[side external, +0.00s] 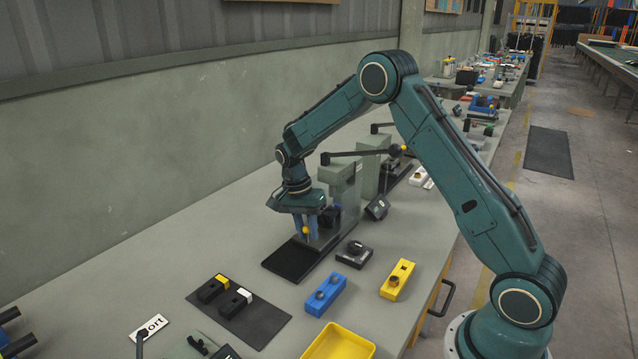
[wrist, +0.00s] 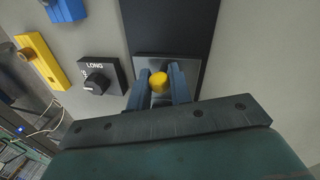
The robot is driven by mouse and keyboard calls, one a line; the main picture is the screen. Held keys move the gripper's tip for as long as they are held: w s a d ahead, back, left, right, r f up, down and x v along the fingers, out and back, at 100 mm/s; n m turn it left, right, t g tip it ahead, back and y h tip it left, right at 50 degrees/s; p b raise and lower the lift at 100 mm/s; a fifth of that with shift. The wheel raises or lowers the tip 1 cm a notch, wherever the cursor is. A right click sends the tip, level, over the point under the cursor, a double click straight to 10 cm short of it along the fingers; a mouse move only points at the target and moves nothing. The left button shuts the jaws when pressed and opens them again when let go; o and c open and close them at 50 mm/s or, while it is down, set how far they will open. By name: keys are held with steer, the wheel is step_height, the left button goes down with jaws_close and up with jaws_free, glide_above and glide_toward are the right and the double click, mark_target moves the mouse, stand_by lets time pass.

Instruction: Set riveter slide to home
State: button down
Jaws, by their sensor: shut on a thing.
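The riveter (side external: 343,180) is a grey-green press with a long black lever, standing on the bench behind my gripper. A black track (side external: 288,262) runs out from its foot toward the front left. The track also shows in the wrist view (wrist: 165,25). A grey slide plate (wrist: 190,68) sits on this track and carries a round yellow knob (wrist: 158,81). My gripper (side external: 307,228) points down over the track. Its two blue fingers are shut on the yellow knob, one on each side. The near part of the slide is hidden by my gripper in the wrist view.
A black dial box (side external: 354,254) labelled LONG stands beside the track, also in the wrist view (wrist: 100,76). Blue (side external: 325,294) and yellow (side external: 397,280) blocks lie to the right. A dark mat (side external: 258,318) and a yellow tray (side external: 340,343) lie in front. A second press stands behind.

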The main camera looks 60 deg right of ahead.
steer(key=shift+w+d+r, duration=0.1)
steer(key=shift+d, duration=0.2)
steer(key=c, duration=1.3)
jaws_free()
steer(key=shift+a, duration=0.1)
steer(key=shift+r, duration=0.2)
steer(key=r, duration=0.4)
steer(key=w+r, duration=0.1)
steer(key=r, duration=0.3)
steer(key=w+r, duration=0.1)
steer(key=r, duration=0.4)
steer(key=shift+w+a, duration=0.2)
steer(key=shift+w, duration=0.05)
steer(key=shift+r, duration=0.1)
